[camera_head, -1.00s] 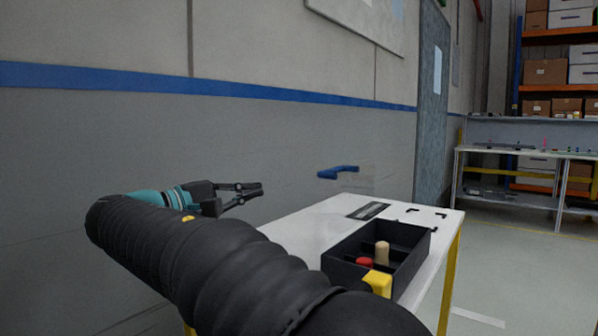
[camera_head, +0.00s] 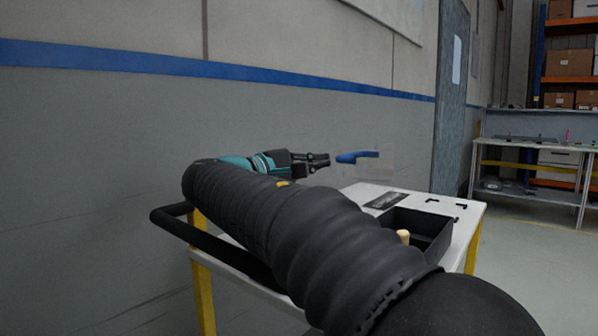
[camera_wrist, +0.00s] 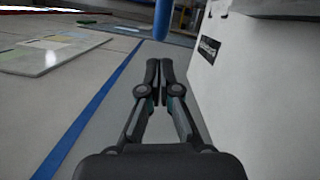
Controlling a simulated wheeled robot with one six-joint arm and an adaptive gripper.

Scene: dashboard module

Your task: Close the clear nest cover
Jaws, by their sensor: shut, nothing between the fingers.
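The clear nest cover (camera_head: 378,166) is a faint transparent panel standing raised above the far part of the white table, with a blue handle (camera_head: 357,157) at its upper left. My gripper (camera_head: 322,160) is shut and empty, just left of the handle, with a small gap showing between them. In the wrist view my shut fingers (camera_wrist: 160,66) point toward a blue bar (camera_wrist: 163,18) at the top edge, which looks like the handle. The clear panel is hard to make out there.
The white table (camera_head: 466,209) carries a black tray (camera_head: 440,226) with a tan peg (camera_head: 403,236), partly hidden by my arm. A dark plate (camera_head: 385,200) lies near the table's back. A grey wall with a blue stripe runs along the left.

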